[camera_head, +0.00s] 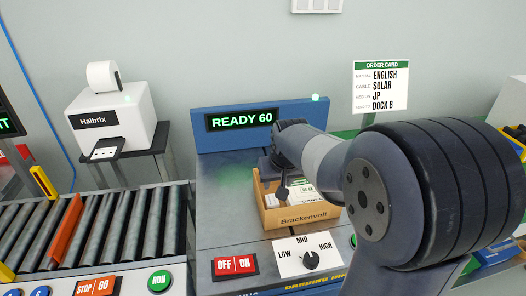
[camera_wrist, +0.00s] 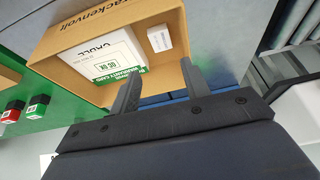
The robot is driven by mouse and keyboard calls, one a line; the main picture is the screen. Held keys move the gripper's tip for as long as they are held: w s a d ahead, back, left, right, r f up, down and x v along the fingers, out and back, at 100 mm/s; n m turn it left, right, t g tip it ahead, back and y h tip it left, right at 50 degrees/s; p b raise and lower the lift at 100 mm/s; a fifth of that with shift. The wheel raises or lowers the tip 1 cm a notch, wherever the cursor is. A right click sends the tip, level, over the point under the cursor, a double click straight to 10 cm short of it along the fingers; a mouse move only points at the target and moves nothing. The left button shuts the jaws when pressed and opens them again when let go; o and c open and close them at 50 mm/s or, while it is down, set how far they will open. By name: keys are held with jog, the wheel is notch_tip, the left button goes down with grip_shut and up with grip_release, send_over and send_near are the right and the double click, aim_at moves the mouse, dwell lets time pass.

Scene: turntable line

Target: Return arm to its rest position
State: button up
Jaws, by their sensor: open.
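My arm reaches from the right of the head view over an open cardboard box marked Brackenvolt (camera_head: 302,217). My gripper (camera_head: 283,189) is above the box, partly hidden by my own arm. In the wrist view my gripper (camera_wrist: 161,86) has its two fingers apart with nothing between them, and the fingertips overlap the box's near edge in the picture. The box (camera_wrist: 75,42) holds a white manual (camera_wrist: 103,50), a green-edged warranty card (camera_wrist: 118,72) and a small white box (camera_wrist: 160,38). Whether the fingers touch the box is unclear.
A sign (camera_head: 242,122) reads READY 60 behind the box. An OFF/ON switch (camera_head: 235,265) and a LOW/MID/HIGH dial (camera_head: 310,260) are in front. A roller conveyor (camera_head: 100,225) and a Halbrix printer (camera_head: 112,118) stand left. An order card (camera_head: 381,87) stands behind my arm.

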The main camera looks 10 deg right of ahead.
aim_at(272, 200)
jog(key=b+x, duration=0.1)
jog(key=x, duration=1.1)
jog(key=shift+s+f, duration=0.1)
